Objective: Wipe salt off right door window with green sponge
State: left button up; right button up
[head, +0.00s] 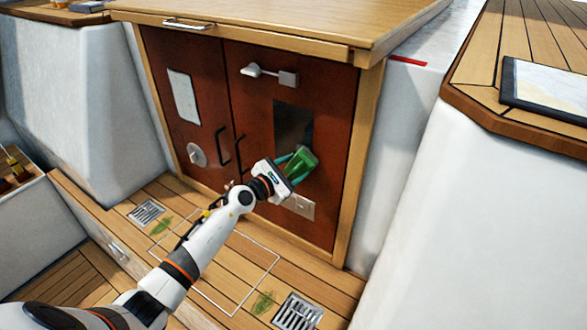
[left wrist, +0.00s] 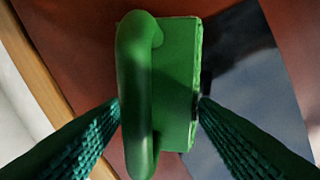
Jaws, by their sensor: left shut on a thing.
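The green sponge (head: 302,163) is held in my left gripper (head: 291,168) at the right door (head: 330,120), by the lower right part of its dark window (head: 291,124). In the left wrist view the sponge (left wrist: 178,85) has a rounded green handle (left wrist: 138,90), and the fingers (left wrist: 155,112) are shut about it. The window (left wrist: 250,105) lies behind and to the right of it there. I cannot tell whether the sponge touches the glass. No salt shows clearly on the visible glass. My right gripper is in neither view.
The left door (head: 185,100) has a white panel, a round fitting and a black handle. A latch (head: 270,73) sits above the window, and an outlet plate (head: 299,206) is below. A wooden top (head: 280,30) overhangs the doors. Floor grates (head: 297,311) and green smears (head: 262,302) lie on the planks.

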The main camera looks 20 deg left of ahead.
pick_arm(q)
jog(key=shift+w+r+p, duration=0.15)
jog(key=shift+r+p, duration=2.2)
jog(key=shift+r, duration=0.45)
notch_tip(320, 180, down, 8)
jog(key=b, duration=0.7)
jog(key=shift+s, duration=0.25)
jog(key=shift+s+f, duration=0.1)
jog(key=shift+s, duration=0.2)
jog(key=shift+d+f+p+v, duration=0.1)
jog(key=shift+p+v, duration=0.15)
jog(key=shift+v, duration=0.65)
jog(key=shift+d+f+p+v, duration=0.1)
jog(key=shift+p+v, duration=0.15)
jog(key=shift+v, duration=0.6)
jog(key=shift+d+f+p+v, duration=0.15)
jog(key=shift+p+v, duration=0.1)
jog(key=shift+v, duration=0.65)
jog(key=shift+s, duration=0.15)
